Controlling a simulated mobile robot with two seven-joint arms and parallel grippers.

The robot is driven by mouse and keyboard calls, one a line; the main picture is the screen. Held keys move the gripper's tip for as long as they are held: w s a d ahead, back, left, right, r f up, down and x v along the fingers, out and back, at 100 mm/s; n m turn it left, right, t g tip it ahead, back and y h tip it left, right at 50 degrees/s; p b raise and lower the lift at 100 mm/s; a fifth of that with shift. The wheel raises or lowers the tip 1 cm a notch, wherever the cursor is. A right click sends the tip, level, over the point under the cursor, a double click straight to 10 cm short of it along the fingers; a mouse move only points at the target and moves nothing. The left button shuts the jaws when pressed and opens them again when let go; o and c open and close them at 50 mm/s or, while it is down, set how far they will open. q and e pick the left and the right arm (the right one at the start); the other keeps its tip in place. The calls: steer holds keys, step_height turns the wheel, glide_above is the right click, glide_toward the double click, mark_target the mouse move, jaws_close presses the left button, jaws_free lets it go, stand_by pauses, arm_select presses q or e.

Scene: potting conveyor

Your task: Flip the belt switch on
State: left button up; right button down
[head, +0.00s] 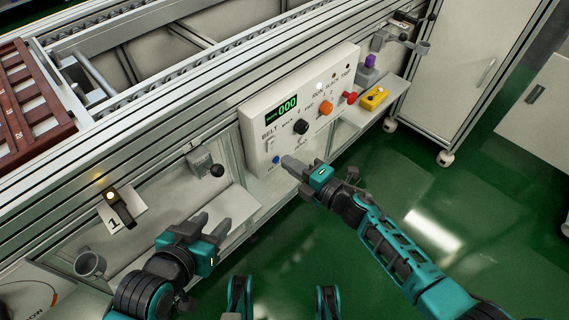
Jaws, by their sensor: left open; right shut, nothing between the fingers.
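The white control panel (338,75) stands on the side of the conveyor frame. The belt switch (270,144) is a pale switch under the BELT label at the panel's lower left; whether it is up or down is too small to tell. My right gripper (287,161) is shut and empty, its tips just right of and below the switch, close to the blue button (276,160). I cannot tell whether it touches the panel. My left gripper (212,221) is open and empty, low in front of the frame, left of the panel.
The panel also carries a display (288,106) reading 000, a black knob (300,127), an orange knob (325,108) and a red control (349,97). A lever box (201,160) sticks out left of the panel. A yellow box (374,98) sits right. Green floor is clear.

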arm_select(q)
steer(key=shift+s+a+r+p, duration=0.1)
steer(key=shift+a+r+p, duration=0.2)
steer(key=shift+p, duration=0.45)
arm_select(e)
steer(key=f+v, duration=0.2)
steer(key=v, duration=0.8)
steer(key=shift+f, duration=0.2)
arm_select(q)
steer(key=shift+s+d, duration=0.1)
steer(key=shift+d, duration=0.05)
arm_select(e)
steer(key=shift+s+d, duration=0.15)
